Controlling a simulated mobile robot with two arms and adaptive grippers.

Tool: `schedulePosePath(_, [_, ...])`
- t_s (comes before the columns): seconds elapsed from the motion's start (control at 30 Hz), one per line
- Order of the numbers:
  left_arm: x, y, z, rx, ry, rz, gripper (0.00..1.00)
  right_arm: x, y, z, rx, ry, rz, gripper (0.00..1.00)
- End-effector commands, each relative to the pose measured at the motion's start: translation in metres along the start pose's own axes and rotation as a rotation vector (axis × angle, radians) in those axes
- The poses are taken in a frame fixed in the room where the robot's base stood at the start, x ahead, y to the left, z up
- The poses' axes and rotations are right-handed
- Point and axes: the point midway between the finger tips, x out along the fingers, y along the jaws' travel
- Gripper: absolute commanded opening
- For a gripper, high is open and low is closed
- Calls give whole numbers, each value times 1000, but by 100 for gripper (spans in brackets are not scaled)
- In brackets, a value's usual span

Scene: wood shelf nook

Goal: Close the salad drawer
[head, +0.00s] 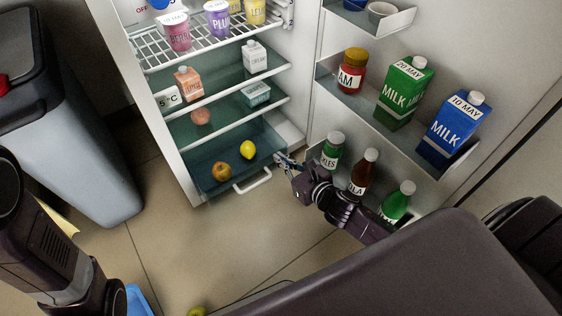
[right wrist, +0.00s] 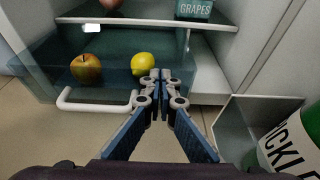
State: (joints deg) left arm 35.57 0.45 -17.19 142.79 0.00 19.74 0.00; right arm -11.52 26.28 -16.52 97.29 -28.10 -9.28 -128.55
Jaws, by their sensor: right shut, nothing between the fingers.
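The salad drawer (head: 226,157) is a clear teal bin at the bottom of the open fridge, standing out past the shelves above. It holds an orange-red apple (head: 221,171) and a yellow lemon (head: 248,150). Its white bar handle (head: 253,182) is on the front; it also shows in the right wrist view (right wrist: 92,106). My right gripper (head: 281,160) is shut and empty at the right end of the drawer front, beside the handle. In the right wrist view its fingertips (right wrist: 160,76) overlap the drawer front near the lemon; contact is unclear. My left gripper is out of view.
The open fridge door stands to the right, its lower bin holding a pickles jar (head: 332,150), a cola bottle (head: 363,174) and a green bottle (head: 397,203) close to my right arm. A grey bin (head: 80,150) stands left. Floor before the drawer is clear.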

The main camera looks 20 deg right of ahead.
Motion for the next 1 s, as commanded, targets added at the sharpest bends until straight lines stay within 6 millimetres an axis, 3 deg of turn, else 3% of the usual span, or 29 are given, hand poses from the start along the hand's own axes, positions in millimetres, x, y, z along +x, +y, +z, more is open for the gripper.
schedulePosePath(0.47, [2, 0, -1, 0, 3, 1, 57, 7, 0, 4, 0, -2, 1, 0])
schedulePosePath(1.0, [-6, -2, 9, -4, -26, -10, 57, 105, 1, 34, 0, -2, 1, 0])
